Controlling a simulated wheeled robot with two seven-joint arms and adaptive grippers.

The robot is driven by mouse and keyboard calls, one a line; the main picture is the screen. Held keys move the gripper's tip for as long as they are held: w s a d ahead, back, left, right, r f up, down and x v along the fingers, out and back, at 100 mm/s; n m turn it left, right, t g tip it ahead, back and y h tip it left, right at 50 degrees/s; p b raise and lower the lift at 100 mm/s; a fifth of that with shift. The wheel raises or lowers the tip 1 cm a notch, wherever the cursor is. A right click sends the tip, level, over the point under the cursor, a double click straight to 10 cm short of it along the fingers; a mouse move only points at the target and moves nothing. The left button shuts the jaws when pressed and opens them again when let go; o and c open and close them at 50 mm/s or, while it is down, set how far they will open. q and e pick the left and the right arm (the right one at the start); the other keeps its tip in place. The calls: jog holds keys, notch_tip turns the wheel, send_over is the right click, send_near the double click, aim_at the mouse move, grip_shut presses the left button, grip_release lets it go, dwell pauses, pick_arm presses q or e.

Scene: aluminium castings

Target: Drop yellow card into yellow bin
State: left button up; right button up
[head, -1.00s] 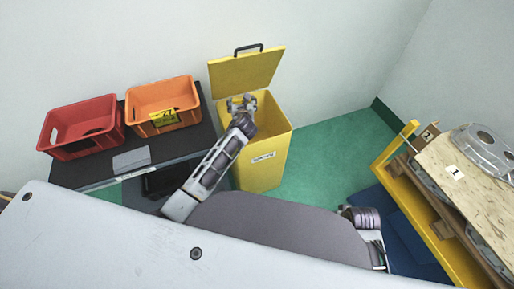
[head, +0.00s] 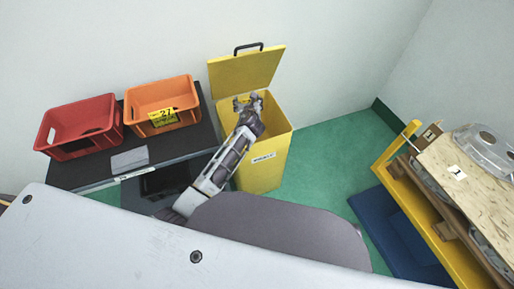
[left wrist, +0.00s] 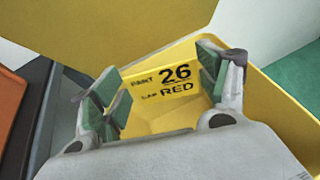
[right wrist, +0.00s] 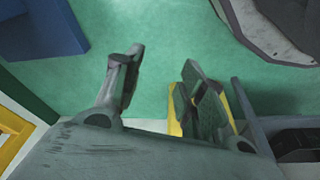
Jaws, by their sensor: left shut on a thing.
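The yellow card (left wrist: 165,84), marked 26 and RED, is held between the fingers of my left gripper (left wrist: 158,90) in the left wrist view. The card is over the opening of the yellow bin (left wrist: 281,106). In the head view the yellow bin (head: 262,170) stands with its lid (head: 247,72) raised, and my left gripper (head: 246,101) is at its mouth. The card is hard to make out there. My right gripper (right wrist: 155,90) has its fingers apart and empty in the right wrist view; it is hidden in the head view.
A red crate (head: 82,150) and an orange crate (head: 162,127) with a yellow label 27 stand on a dark table (head: 195,142) at left. A yellow cart (head: 432,225) with castings is at right, beside a blue mat (head: 385,222). Green floor between is clear.

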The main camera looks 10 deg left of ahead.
jog(key=s+f, duration=0.2)
jog(key=f, duration=0.4)
jog(key=s+f, duration=0.3)
jog(key=f, duration=0.4)
jog(key=shift+s+d, duration=0.3)
jog(key=shift+d, duration=0.15)
pick_arm(q)
notch_tip(320, 180, down, 6)
jog(key=b, duration=0.9)
pick_arm(e)
jog(key=w+a+r, duration=0.2)
jog(key=r, duration=0.7)
jog(key=w+a+r+y, duration=0.1)
jog(key=a+r, duration=0.2)
jog(key=r, duration=0.7)
jog(key=shift+w+a, duration=0.15)
jog(key=shift+w, duration=0.25)
pick_arm(q)
jog(key=o, duration=0.9)
jog(key=shift+c, duration=0.2)
